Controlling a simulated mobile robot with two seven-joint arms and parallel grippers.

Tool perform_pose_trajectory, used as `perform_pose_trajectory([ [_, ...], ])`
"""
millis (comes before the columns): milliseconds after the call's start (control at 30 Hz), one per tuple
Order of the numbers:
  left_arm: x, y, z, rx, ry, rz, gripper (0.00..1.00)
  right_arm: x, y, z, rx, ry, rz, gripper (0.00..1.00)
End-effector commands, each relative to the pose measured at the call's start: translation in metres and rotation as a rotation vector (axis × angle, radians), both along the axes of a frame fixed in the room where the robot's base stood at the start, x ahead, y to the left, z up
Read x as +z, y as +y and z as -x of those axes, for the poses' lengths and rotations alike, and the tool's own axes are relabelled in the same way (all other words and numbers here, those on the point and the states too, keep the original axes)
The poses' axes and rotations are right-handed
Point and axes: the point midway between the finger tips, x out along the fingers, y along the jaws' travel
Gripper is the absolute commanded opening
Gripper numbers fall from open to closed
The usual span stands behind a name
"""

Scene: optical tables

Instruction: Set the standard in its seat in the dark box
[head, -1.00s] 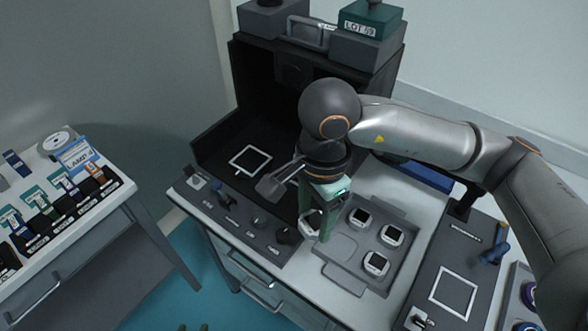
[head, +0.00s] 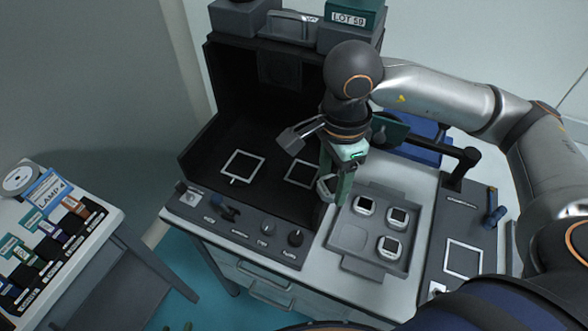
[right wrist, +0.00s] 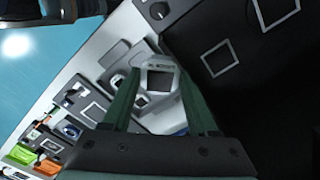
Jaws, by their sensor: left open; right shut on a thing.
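The dark box (head: 265,90) stands open at the back of the table. Its floor has two pale square outlines, a left seat (head: 243,167) and a right seat (head: 302,173) partly covered by my right gripper. My right gripper (head: 335,190) is shut on a pale standard (head: 325,188) with a dark square face. It holds this between the box's right front side and the tray; the standard also shows between the green fingers in the right wrist view (right wrist: 158,80).
A grey tray (head: 345,263) holds three similar standards and one empty recess. A panel with knobs (head: 250,229) runs along the box's front. A dark plate with a pale square (head: 463,258) lies right of the tray. A side table (head: 110,222) stands left.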

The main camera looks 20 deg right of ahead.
Motion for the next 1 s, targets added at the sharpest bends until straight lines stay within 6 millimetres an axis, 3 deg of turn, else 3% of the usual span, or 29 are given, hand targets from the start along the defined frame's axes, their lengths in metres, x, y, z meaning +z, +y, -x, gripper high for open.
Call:
perform_pose_trajectory([
  [267, 0.003, 0.000, 0.000, 0.000, 0.000, 0.000, 0.50, 0.000, -0.008, -0.004, -0.030, -0.002, 0.004, 0.01],
  [700, 0.017, 0.000, 0.000, 0.000, 0.000, 0.000, 0.50, -0.037, -0.016, -0.089, -0.031, -0.001, 0.006, 0.01],
  [1000, 0.020, 0.000, 0.000, 0.000, 0.000, 0.000, 0.50, -0.085, -0.020, -0.127, -0.028, -0.002, 0.005, 0.01],
])
